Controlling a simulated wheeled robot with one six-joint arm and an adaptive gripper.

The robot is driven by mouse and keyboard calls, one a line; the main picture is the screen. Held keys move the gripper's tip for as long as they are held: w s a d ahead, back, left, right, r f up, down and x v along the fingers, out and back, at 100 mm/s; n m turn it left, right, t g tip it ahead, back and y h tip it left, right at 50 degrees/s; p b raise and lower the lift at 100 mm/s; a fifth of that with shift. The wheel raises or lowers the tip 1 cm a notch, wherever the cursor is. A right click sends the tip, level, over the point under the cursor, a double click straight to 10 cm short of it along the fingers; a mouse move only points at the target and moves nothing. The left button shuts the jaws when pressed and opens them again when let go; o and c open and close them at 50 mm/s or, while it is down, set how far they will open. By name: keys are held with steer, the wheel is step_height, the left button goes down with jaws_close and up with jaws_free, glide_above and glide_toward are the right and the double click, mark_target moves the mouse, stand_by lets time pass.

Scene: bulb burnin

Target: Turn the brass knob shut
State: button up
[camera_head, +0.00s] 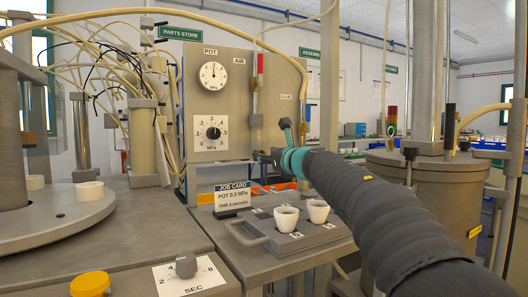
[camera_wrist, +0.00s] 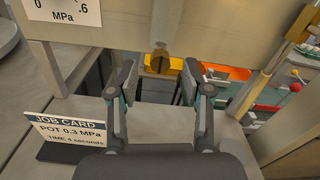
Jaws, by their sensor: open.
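The brass knob (camera_wrist: 160,62) shows in the wrist view as a small dark brassy disc at the lower edge of the grey panel (camera_wrist: 215,30). My gripper (camera_wrist: 160,80) is open and empty, with one finger to the left of the knob and one to the right. The knob appears a little beyond the fingertips, and I see no contact. In the head view my gripper (camera_head: 268,156) is at the panel's lower right, below the AIR tube (camera_head: 260,70). There I cannot make out the knob, and the fingers are small and hard to tell apart.
The panel (camera_head: 235,95) carries a POT gauge (camera_head: 213,76) and a black MPa dial (camera_head: 213,133). Orange and yellow bins (camera_wrist: 225,72) lie behind the panel.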

steer(key=shift+x, duration=1.15)
steer(key=shift+c, duration=0.3)
jaws_close()
steer(key=shift+p, duration=0.4)
steer(key=m+p, duration=0.2)
steer(key=m, duration=0.1)
steer(key=shift+r, duration=0.15)
steer(key=shift+w+d+f+m+p, duration=0.15)
steer(key=shift+m+p, duration=0.7)
steer(key=shift+m, duration=2.9)
steer(key=shift+s+f+m+p, duration=0.1)
steer(key=shift+m+p, duration=0.7)
steer(key=shift+m, duration=2.95)
